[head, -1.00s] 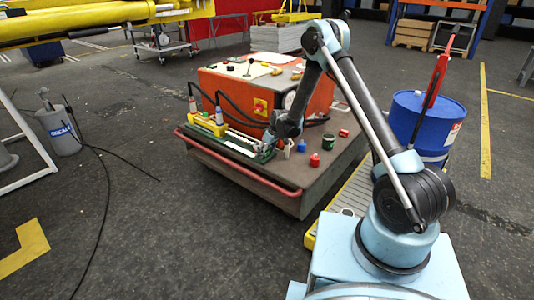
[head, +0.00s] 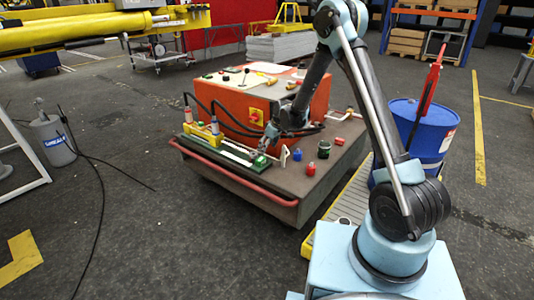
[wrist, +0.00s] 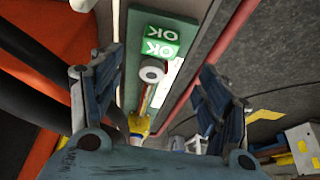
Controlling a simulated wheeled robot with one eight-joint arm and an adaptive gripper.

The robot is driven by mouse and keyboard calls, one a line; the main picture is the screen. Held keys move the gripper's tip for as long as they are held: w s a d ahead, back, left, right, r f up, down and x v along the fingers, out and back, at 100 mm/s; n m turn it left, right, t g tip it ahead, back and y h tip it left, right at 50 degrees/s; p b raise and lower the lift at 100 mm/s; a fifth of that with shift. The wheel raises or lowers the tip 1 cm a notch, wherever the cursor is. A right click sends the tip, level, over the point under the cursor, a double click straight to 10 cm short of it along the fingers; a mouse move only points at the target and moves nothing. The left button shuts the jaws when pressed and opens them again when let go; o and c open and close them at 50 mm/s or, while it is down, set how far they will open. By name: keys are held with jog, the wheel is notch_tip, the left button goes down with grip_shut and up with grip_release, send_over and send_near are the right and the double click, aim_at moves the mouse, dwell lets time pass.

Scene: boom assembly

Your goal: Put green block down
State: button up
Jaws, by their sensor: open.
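A green block (wrist: 162,42) with white "OK" lettering shows in the wrist view, on the long green tray (wrist: 134,60). It lies just past my fingertips, roughly centred between them. My gripper (wrist: 158,72) is open, with one dark finger on each side and clear space between. In the head view my gripper (head: 262,148) is low over the near end of the green tray (head: 232,155) on the cart. A small green patch (head: 262,160) shows below it there; I cannot tell in that view whether this is the block.
The cart (head: 300,182) has a red rail and carries an orange control box (head: 240,100) with black hoses. Bottles (head: 214,126) stand by a yellow holder. A red item (head: 310,169), a blue one (head: 297,154) and a dark green can (head: 324,149) stand right of my gripper.

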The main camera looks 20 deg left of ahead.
jog(key=shift+d+r, duration=0.15)
jog(key=shift+r, duration=0.35)
jog(key=s+d+r+m+h, duration=0.1)
jog(key=s+d+r+m, duration=0.35)
jog(key=d+r, duration=0.8)
jog(key=s+d+r+m+h, duration=0.1)
jog(key=s+d+r+m, duration=0.1)
jog(key=s+d+r, duration=1.05)
jog(key=s+d+m+t, duration=0.1)
jog(key=s+d, duration=0.2)
jog(key=d, duration=0.4)
jog(key=s+d+m, duration=0.2)
jog(key=s+d, duration=0.2)
jog(key=d, duration=0.4)
jog(key=s+d+f+m+h, duration=0.1)
jog(key=s+d+f+m, duration=0.1)
jog(key=s, duration=0.6)
jog(key=s+d+f+m+h, duration=0.1)
jog(key=s+d+f+m, duration=0.1)
jog(key=s+d+f, duration=0.2)
jog(key=s+d, duration=0.3)
jog(key=s, duration=0.1)
